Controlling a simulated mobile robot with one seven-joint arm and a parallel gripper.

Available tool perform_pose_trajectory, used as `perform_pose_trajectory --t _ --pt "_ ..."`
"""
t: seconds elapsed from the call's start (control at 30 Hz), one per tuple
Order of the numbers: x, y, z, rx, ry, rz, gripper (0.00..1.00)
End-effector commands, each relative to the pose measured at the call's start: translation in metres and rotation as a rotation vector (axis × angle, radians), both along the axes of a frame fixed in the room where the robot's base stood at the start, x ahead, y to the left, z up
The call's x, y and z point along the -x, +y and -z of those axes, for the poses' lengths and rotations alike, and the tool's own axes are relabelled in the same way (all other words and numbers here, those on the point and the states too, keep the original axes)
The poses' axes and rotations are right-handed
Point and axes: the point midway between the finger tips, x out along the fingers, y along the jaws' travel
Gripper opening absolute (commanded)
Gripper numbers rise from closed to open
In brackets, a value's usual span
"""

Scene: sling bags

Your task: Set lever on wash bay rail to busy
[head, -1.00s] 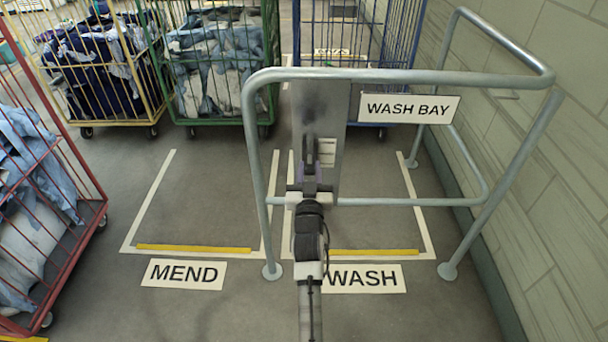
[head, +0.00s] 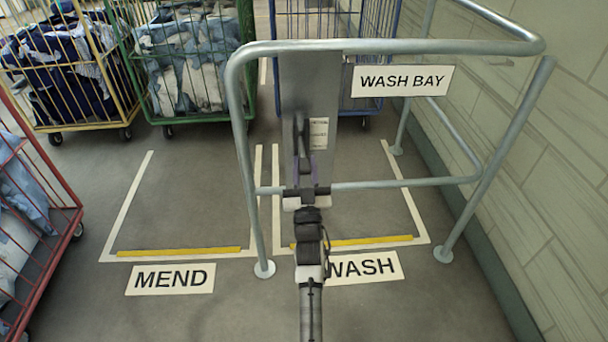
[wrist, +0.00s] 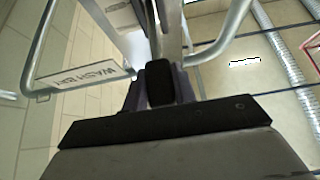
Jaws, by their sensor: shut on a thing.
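The wash bay rail (head: 400,47) is a grey tubular frame with a "WASH BAY" sign (head: 402,81) on its top bar. A grey upright plate (head: 293,90) hangs from the rail and carries a dark lever (head: 301,133) beside a small white label (head: 320,133). My gripper (head: 305,166) is in front of the plate, shut on the lever. In the wrist view the lever's black end (wrist: 160,82) sits between the fingers. My gripper hides the lever's lower part, and the label's words are too small to read.
Floor signs "MEND" (head: 171,279) and "WASH" (head: 362,267) lie before taped bays with yellow strips. Yellow, green (head: 196,117) and blue cage carts stand behind, and a red cart (head: 38,245) at left. A tiled wall (head: 570,150) closes the right side. The bay floors are clear.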

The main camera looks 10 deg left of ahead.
Motion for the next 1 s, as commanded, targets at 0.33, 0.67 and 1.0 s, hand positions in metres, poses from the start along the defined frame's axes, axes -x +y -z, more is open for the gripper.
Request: perform_pose_trajectory --t 0.33,0.67,1.0 --pt "0.0000 0.0007 0.0118 -0.010 -0.030 -0.001 0.00" --pt "0.0005 0.0006 0.0107 -0.011 -0.034 -0.002 0.00" --pt "0.0005 0.0001 0.0087 -0.012 -0.038 -0.001 0.49"
